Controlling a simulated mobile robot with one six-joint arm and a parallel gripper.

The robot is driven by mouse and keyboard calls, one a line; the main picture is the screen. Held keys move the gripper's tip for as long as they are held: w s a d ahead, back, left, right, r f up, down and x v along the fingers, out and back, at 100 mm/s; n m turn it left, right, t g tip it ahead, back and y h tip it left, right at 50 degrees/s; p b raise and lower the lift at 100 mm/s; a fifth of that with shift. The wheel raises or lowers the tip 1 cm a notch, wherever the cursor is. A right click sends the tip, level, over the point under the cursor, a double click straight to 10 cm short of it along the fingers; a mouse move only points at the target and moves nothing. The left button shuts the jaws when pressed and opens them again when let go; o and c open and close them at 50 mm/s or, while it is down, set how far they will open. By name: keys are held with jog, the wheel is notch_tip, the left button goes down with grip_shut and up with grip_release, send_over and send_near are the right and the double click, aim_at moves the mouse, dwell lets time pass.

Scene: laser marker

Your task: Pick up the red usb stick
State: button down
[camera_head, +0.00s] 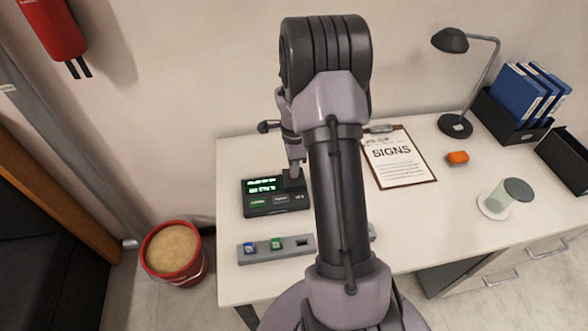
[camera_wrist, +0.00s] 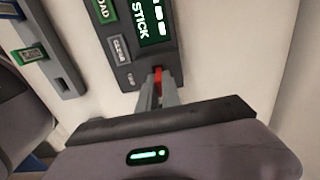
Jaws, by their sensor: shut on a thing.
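The red usb stick (camera_wrist: 158,74) shows in the wrist view as a small red piece between my fingertips, at the edge of the dark device with green screens. My gripper (camera_wrist: 158,82) is shut on it. In the head view my gripper (camera_head: 295,172) is at the right end of the device (camera_head: 262,205), and the stick is hidden there. I cannot tell whether the stick is still seated in the device. A grey holder strip (camera_head: 257,252) lies in front of the device, with a blue stick (camera_head: 250,247) and a green stick (camera_head: 277,244) in it, and a dark empty slot (camera_head: 303,243).
My arm covers the middle of the white desk (camera_head: 410,230). A red bucket (camera_head: 172,262) is on the floor.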

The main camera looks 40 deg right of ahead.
jog(key=r+p, duration=0.1)
jog(key=s+r, duration=0.1)
jog(key=r, duration=0.1)
jog(key=shift+a+r+p, duration=0.15)
jog(key=shift+r+p, duration=0.05)
jog(key=shift+p, duration=0.15)
jog(key=s+a+p, duration=0.1)
jog(key=s+a, duration=0.1)
jog(key=s, duration=0.5)
jog(key=s+a+r+p, duration=0.1)
jog(key=s+a, duration=0.2)
jog(key=s, duration=0.4)
jog(key=shift+r, duration=0.15)
jog(key=shift+r+p, duration=0.85)
jog(key=shift+s+a+b, duration=0.25)
jog(key=shift+a+b, duration=0.1)
jog(key=shift+a, duration=0.5)
jog(key=shift+s+a+b, duration=0.2)
jog(key=shift+a+b, duration=0.1)
jog(key=shift+a, duration=0.55)
